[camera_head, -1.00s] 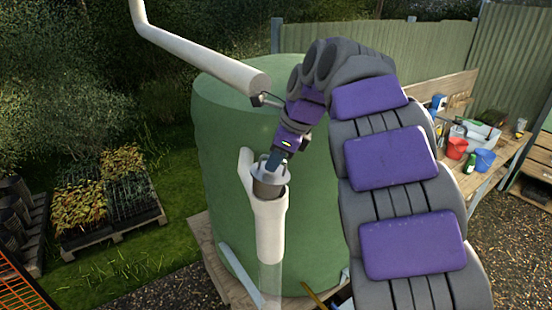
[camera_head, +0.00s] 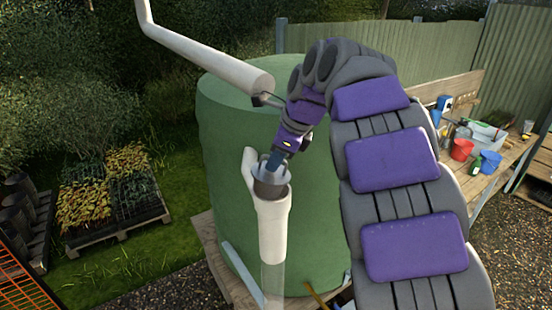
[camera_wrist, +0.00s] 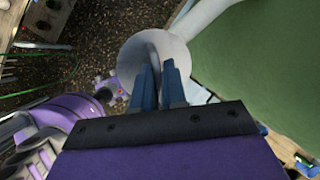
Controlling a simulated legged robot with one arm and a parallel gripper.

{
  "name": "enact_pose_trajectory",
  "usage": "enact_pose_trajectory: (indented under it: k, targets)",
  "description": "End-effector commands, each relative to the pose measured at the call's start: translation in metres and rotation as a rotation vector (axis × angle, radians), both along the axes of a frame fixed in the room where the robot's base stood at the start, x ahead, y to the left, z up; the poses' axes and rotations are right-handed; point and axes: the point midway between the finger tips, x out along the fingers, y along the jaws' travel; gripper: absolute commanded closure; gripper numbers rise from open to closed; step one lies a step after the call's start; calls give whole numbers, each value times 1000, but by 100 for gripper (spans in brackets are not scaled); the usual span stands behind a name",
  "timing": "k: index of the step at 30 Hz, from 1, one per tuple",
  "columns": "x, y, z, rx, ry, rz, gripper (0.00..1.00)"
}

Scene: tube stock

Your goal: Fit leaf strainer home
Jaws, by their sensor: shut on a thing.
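The leaf strainer (camera_head: 269,190) is a grey cup with a pale rim and a darker, brownish body. It stands at the mouth of the upright white pipe (camera_head: 272,229), with its lower end hidden by the pipe's front lip. I cannot tell how deep it sits. My gripper (camera_head: 275,164) reaches down from the upper right and is shut on the strainer's top. In the wrist view the strainer (camera_wrist: 136,58) shows as a pale round cup, with my gripper's blue fingers (camera_wrist: 158,82) closed on a thin part in its middle.
A large green tank (camera_head: 318,215) stands right behind the pipe. A sloping white downpipe (camera_head: 205,58) ends above it, close to my wrist. A bench (camera_head: 503,152) with pots is at right. Plant trays (camera_head: 112,195) lie at left on grass.

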Motion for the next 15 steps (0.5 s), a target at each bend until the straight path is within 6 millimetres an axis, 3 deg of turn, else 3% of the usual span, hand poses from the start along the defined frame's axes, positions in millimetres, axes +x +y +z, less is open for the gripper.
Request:
enact_pose_trajectory:
  k: [15]
  targets:
    - [0, 4, 0, 0, 0, 0, 100]
